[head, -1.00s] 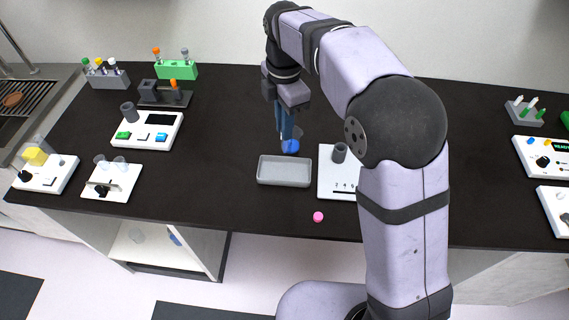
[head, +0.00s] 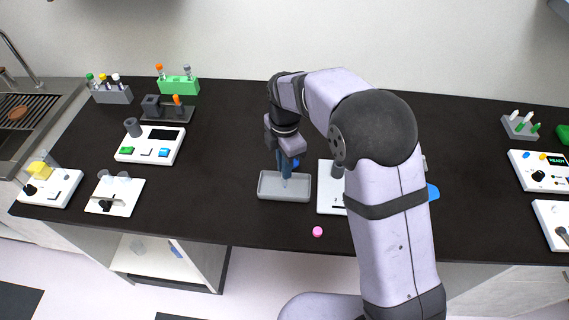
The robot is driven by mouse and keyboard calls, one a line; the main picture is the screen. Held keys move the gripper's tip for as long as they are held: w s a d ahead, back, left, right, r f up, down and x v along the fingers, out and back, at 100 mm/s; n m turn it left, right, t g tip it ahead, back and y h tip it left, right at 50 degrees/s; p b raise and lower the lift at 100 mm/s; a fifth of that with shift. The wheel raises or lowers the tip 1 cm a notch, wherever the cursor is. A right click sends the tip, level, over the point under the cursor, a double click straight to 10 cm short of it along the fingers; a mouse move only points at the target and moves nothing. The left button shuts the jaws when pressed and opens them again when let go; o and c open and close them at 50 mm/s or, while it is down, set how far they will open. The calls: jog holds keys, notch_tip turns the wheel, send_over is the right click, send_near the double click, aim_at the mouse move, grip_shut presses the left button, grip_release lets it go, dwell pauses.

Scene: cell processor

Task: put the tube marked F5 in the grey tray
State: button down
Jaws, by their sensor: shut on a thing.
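The grey tray (head: 264,190) lies on the dark bench, left of a white panel. My gripper (head: 285,168) points down over the tray's back part. Its blue fingers are shut on a small, pale tube (head: 285,183), whose lower end shows just over or at the tray floor. I cannot tell whether it touches the floor. Most of the tube is hidden by the fingers, and no F5 mark can be read.
A blue round thing (head: 295,163) lies behind the tray. A pink cap (head: 317,231) lies near the front edge. The white panel (head: 327,178) is partly behind my arm. Several devices and a green rack (head: 180,86) stand left. Bench left of the tray is clear.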

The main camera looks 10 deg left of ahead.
jog(key=shift+f, duration=0.15)
jog(key=shift+f, duration=0.1)
jog(key=c, duration=1.8)
grip_release()
jog(key=shift+o, duration=0.2)
notch_tip(320, 180, up, 12)
jog(key=b, duration=0.2)
jog(key=shift+r, duration=0.25)
